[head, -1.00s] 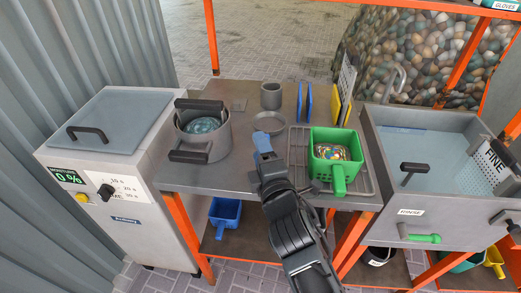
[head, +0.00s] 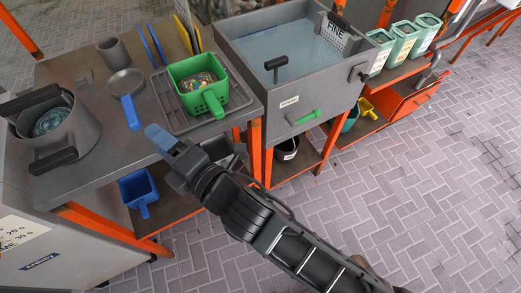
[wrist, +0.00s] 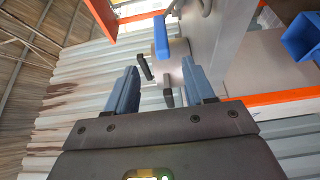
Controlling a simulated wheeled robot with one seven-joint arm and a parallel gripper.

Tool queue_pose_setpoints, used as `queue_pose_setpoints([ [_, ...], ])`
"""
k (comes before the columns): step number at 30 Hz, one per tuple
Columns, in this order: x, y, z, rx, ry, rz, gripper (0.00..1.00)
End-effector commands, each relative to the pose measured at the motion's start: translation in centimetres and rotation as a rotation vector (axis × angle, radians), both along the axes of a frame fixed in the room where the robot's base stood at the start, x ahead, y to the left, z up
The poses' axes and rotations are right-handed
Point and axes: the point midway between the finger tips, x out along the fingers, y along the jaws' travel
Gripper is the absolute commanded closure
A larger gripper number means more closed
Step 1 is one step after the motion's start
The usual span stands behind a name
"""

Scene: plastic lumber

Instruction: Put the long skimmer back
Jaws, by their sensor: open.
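A tool with a round grey head (head: 126,82) and a blue handle (head: 131,112) lies on the grey bench; it looks like the long skimmer, though mesh in its head cannot be made out. Its handle points to the bench's front edge. My gripper (head: 162,139) is just right of and in front of the handle end, apart from it, by the front edge. In the wrist view my gripper (wrist: 160,88) has its two blue fingers spread with nothing between them. A blue bar, likely the handle (wrist: 161,37), shows beyond the fingertips.
A grey pot (head: 60,130) stands left on the bench, a green basket (head: 197,85) on a rack at right. Blue and yellow boards (head: 186,35) stand behind. A water sink (head: 290,50) adjoins at right. A blue scoop (head: 138,190) sits below. Paved floor is clear at right.

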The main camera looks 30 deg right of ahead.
Motion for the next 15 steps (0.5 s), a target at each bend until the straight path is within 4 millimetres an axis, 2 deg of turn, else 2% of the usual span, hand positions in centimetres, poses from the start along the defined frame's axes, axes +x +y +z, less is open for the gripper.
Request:
queue_pose_setpoints([
  [4,-0.6,-0.6,-0.5,0.021,0.016,-0.005,0.47],
  [7,-2.6,-2.3,-1.5,0.091,0.060,-0.020,0.47],
  [11,-7.1,-5.8,-3.2,0.258,0.156,-0.061,0.47],
  [15,-12.7,-9.7,-4.1,0.474,0.259,-0.123,0.47],
])
